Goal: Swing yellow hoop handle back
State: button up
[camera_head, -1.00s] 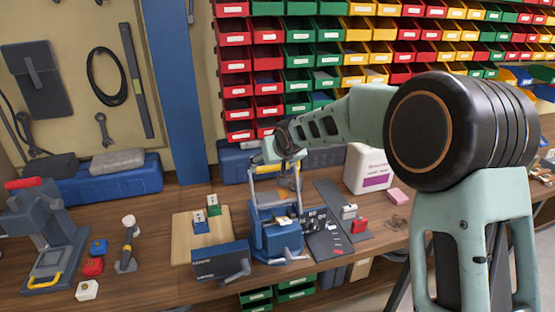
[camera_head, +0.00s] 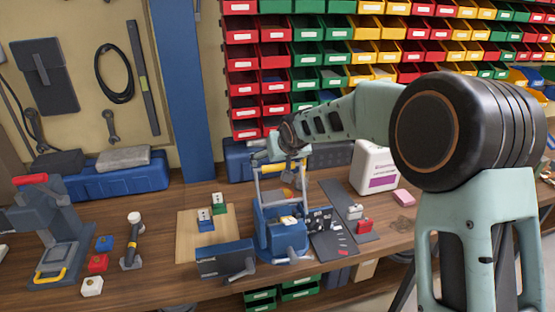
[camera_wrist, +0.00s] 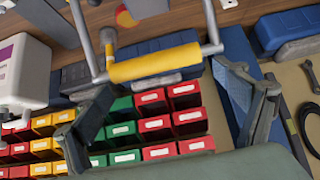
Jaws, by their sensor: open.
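The yellow hoop handle (camera_head: 282,168) is a yellow bar across two grey side rods, standing up from a blue device (camera_head: 280,228) on the bench. It crosses the upper middle of the wrist view (camera_wrist: 155,64), its rods running toward the top edge. My gripper (camera_head: 289,158) is just above and behind the bar in the head view. In the wrist view my gripper (camera_wrist: 185,92) is open, one finger to each side, with nothing between the fingertips. The bar lies beyond the fingertips. Whether a finger touches it, I cannot tell.
A white container (camera_head: 374,167) stands right of the device. A wooden board (camera_head: 190,235) with small connectors lies left, and a dark box (camera_head: 225,260) sits in front. Blue cases (camera_head: 235,160) and stacked bins (camera_head: 320,55) are behind. A grey plate (camera_head: 345,205) lies right.

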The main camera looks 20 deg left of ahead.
jog(key=v, duration=1.2)
jog(key=shift+s+d+f, duration=0.1)
jog(key=shift+f, duration=0.05)
